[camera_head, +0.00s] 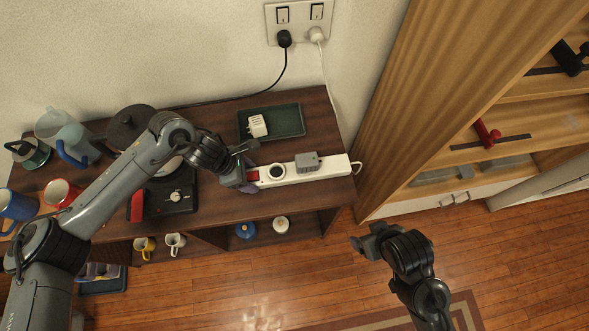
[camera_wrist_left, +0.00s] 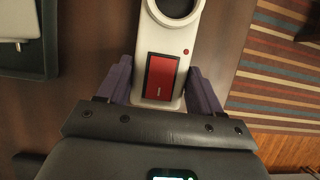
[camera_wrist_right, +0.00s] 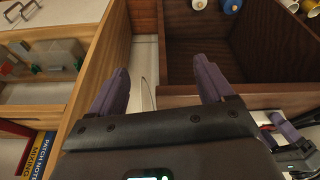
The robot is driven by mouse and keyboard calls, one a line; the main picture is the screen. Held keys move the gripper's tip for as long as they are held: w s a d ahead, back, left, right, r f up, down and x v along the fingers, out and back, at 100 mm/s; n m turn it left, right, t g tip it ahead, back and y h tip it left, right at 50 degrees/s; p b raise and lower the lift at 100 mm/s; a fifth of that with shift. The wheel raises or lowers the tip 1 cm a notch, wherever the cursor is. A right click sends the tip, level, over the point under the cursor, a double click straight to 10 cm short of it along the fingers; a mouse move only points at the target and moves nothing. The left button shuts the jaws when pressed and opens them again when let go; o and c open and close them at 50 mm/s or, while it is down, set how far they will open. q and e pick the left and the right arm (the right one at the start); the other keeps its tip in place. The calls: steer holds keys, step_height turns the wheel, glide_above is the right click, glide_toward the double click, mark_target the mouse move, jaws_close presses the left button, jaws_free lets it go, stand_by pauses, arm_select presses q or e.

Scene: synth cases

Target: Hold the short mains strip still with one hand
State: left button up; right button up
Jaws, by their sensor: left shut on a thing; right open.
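The short white mains strip (camera_head: 328,169) lies on the brown shelf top near its front right edge. It has a red switch at its left end, a round socket, and a grey adapter (camera_head: 307,161) on it. My left gripper (camera_head: 247,177) is shut on the strip's switch end; in the left wrist view its purple fingers (camera_wrist_left: 159,85) sit on both sides of the strip (camera_wrist_left: 169,52), beside the red switch (camera_wrist_left: 160,77). My right gripper (camera_head: 366,243) is open and empty, over the floor in front of the shelf; its spread fingers (camera_wrist_right: 165,88) show in the right wrist view.
A dark green tray (camera_head: 289,121) holding a white plug adapter (camera_head: 257,126) lies behind the strip. Mugs, a kettle and a record-player-like black device (camera_head: 178,198) crowd the left. A wooden cabinet (camera_head: 455,120) stands at right. A wall socket (camera_head: 299,18) has two plugs with cables.

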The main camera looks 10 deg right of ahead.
steer(key=shift+w+a+r, duration=0.1)
steer(key=shift+w+a, duration=0.05)
steer(key=shift+w, duration=0.2)
steer(key=shift+c, duration=0.8)
steer(key=w+a+r+n+t+y, duration=0.5)
steer(key=w+a+r, duration=0.4)
steer(key=w+a, duration=0.45)
steer(key=w+a+r+n+t+y, duration=0.1)
steer(key=w+a+r+n+y, duration=0.25)
steer(key=a+r+n, duration=0.4)
steer(key=n+g, duration=0.4)
steer(key=g, duration=0.6)
glide_toward(311, 159)
steer(key=x, duration=0.2)
steer(key=shift+m+h, duration=0.25)
steer(key=shift+h, duration=0.1)
steer(key=shift+x, duration=4.35)
